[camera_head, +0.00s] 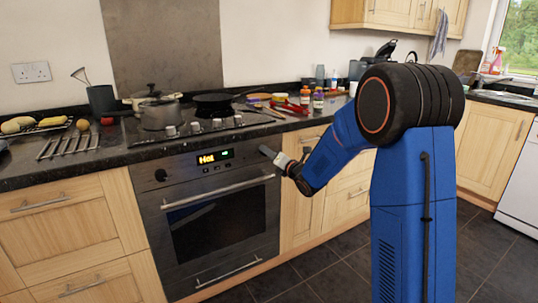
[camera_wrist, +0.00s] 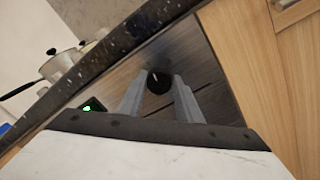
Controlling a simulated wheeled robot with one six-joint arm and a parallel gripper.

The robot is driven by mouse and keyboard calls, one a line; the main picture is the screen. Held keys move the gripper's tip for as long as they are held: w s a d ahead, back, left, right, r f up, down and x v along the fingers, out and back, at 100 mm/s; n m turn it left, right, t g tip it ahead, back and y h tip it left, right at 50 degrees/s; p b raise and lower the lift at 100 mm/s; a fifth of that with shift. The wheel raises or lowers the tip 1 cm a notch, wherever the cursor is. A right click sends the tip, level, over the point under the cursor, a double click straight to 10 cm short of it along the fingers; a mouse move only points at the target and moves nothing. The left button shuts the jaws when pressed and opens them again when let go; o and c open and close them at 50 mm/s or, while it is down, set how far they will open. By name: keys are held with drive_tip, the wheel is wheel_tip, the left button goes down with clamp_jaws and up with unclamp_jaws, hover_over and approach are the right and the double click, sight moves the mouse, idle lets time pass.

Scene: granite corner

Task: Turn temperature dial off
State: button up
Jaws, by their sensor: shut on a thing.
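The temperature dial (camera_wrist: 157,82) is a black round knob on the oven's front panel, with a pale line on its face. In the wrist view it sits between the two grey fingers of my gripper (camera_wrist: 159,91), which are shut on it. In the head view my gripper (camera_head: 268,153) reaches the right end of the oven panel and hides this dial. The oven (camera_head: 215,210) has a lit display (camera_head: 215,157) that shows orange text like "Hot" and a green sign. Another black knob (camera_head: 160,175) is at the panel's left end.
The dark countertop edge (camera_wrist: 105,70) runs close above the fingers. A hob with a pot (camera_head: 160,113) and a pan (camera_head: 212,100) is above the oven. The oven door handle (camera_head: 215,192) sticks out below the panel. Wooden cupboards (camera_head: 75,225) flank the oven.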

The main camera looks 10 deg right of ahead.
drive_tip(key=shift+n, duration=0.8)
drive_tip(key=shift+f, duration=0.1)
drive_tip(key=o, duration=1)
drive_tip(key=shift+o, duration=0.2)
drive_tip(key=v, duration=1.7)
drive_tip(key=shift+s+r, duration=0.15)
drive_tip(key=shift+r, duration=0.05)
drive_tip(key=shift+d, duration=0.15)
